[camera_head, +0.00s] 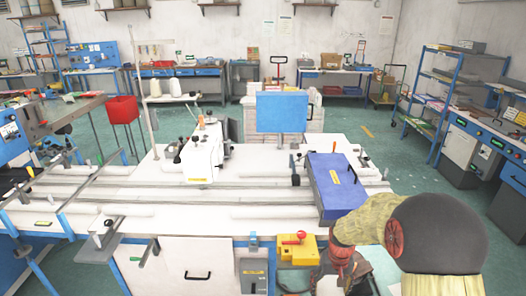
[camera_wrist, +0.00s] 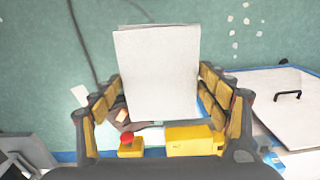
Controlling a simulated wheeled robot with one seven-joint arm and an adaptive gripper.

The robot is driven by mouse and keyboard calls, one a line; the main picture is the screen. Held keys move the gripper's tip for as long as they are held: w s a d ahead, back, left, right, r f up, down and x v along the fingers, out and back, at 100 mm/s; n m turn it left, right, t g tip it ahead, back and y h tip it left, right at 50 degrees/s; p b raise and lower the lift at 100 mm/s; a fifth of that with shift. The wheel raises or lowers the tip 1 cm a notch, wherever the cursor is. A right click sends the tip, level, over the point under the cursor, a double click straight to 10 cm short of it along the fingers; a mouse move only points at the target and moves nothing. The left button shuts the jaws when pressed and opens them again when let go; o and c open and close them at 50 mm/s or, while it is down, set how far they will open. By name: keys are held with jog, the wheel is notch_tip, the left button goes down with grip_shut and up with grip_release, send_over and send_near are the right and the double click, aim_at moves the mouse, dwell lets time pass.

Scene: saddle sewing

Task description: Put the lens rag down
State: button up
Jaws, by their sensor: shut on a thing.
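The lens rag (camera_wrist: 157,72) appears as a pale white, flat, upright rectangle in the wrist view. My gripper (camera_wrist: 160,84) has its yellow-padded fingers on either side of the rag and is shut on it. Its upper edge rises above the fingertips. In the head view my arm fills the lower right, and the gripper and rag cannot be made out clearly there.
A yellow box with a red button (camera_head: 297,247) is on the front of the white worktable (camera_head: 120,237); its button also shows in the wrist view (camera_wrist: 127,137). A blue case (camera_head: 338,185) lies on the table's right end. A white sewing head (camera_head: 202,157) stands mid-table.

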jog(key=a+f+b, duration=0.1)
jog(key=a+f, duration=0.2)
jog(key=f, duration=0.2)
jog(key=shift+s+a+n, duration=0.3)
jog(key=shift+s+n, duration=0.1)
